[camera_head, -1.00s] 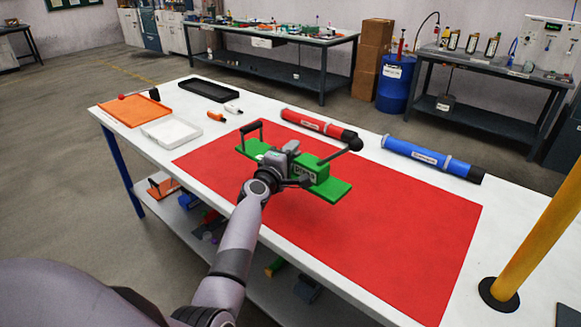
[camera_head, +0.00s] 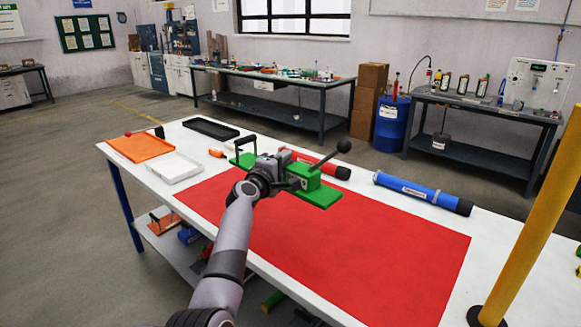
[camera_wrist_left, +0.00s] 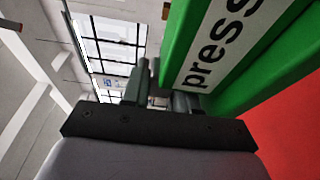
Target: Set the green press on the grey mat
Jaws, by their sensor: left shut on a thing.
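The green press (camera_head: 318,196), with a black handle at its left and a black-knobbed lever at its right, is held over the red mat (camera_head: 350,250). My left gripper (camera_head: 280,168) is shut on its middle part. The press looks raised above the table and overlaps the red tube in the head view. In the left wrist view the press (camera_wrist_left: 182,32) fills the upper right with its "press" label, close to the fingers (camera_wrist_left: 165,95). The mat on the table is red; I see no grey mat. My right gripper is out of view.
A red tube (camera_head: 328,166) and a blue tube (camera_head: 422,193) lie along the table's far side. An orange tray (camera_head: 140,147), a white tray (camera_head: 174,167) and a black tray (camera_head: 210,129) are at the left. A yellow post (camera_head: 530,220) stands at the right.

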